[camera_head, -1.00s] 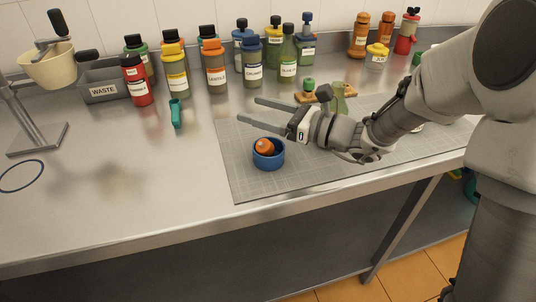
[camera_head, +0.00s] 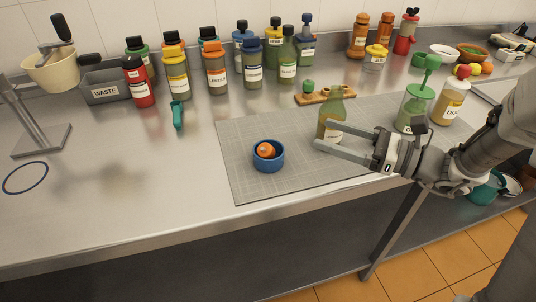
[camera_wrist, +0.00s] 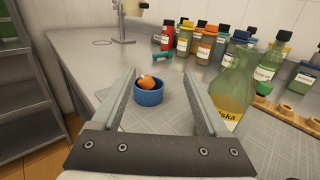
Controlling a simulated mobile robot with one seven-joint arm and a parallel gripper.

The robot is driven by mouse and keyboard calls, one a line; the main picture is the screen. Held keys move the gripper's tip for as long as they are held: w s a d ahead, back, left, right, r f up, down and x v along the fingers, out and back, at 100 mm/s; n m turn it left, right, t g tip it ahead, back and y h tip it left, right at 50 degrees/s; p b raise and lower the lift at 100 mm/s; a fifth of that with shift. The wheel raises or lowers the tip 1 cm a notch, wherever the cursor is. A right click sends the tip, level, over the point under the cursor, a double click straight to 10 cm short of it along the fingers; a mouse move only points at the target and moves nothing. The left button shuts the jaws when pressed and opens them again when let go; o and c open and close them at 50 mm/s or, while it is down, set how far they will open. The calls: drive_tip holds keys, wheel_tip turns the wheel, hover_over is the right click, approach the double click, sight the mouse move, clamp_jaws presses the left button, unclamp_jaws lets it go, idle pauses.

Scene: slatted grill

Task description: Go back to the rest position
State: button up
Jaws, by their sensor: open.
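My gripper (camera_head: 324,139) is open and empty above the right part of the grey gridded mat (camera_head: 245,180). Its fingers point left in the head view. A blue bowl (camera_head: 268,163) with an orange item (camera_head: 265,150) in it stands on the mat, to the left of and apart from the fingers. In the wrist view the bowl (camera_wrist: 149,97) shows beyond the fingertips, between the two fingers. A glass bottle with yellowish liquid (camera_head: 333,108) stands just behind the fingers in the head view, and its lower part is partly hidden. In the wrist view this bottle (camera_wrist: 234,88) is close beside the right finger.
Several sauce bottles (camera_head: 216,70) line the back of the counter beside a grey waste bin (camera_head: 104,88). A wooden holder (camera_head: 318,98) lies behind the mat. A green-topped jar (camera_head: 413,108) and a labelled bottle (camera_head: 447,105) stand near my arm.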

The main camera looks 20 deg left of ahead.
drive_tip(key=shift+s+d, duration=0.1)
drive_tip(key=shift+d, duration=0.4)
drive_tip(key=s+d+f+n+g+h, duration=0.1)
drive_tip(key=s+d+n+g+h, duration=0.15)
drive_tip(key=s+n+h, duration=0.45)
drive_tip(key=s+d+f+n+g+h, duration=0.1)
drive_tip(key=s+d+n+h, duration=0.2)
drive_tip(key=s+n+h, duration=0.45)
drive_tip(key=s+d+r+n+t+h, duration=0.2)
drive_tip(key=d+r+n+t+h, duration=0.1)
drive_tip(key=d+r+n+t, duration=0.4)
wheel_tip(320, 180, up, 10)
drive_tip(key=m+g+p, duration=0.1)
drive_tip(key=p, duration=1.1)
drive_tip(key=shift+d+f+g, duration=0.2)
drive_tip(key=shift+g, duration=0.15)
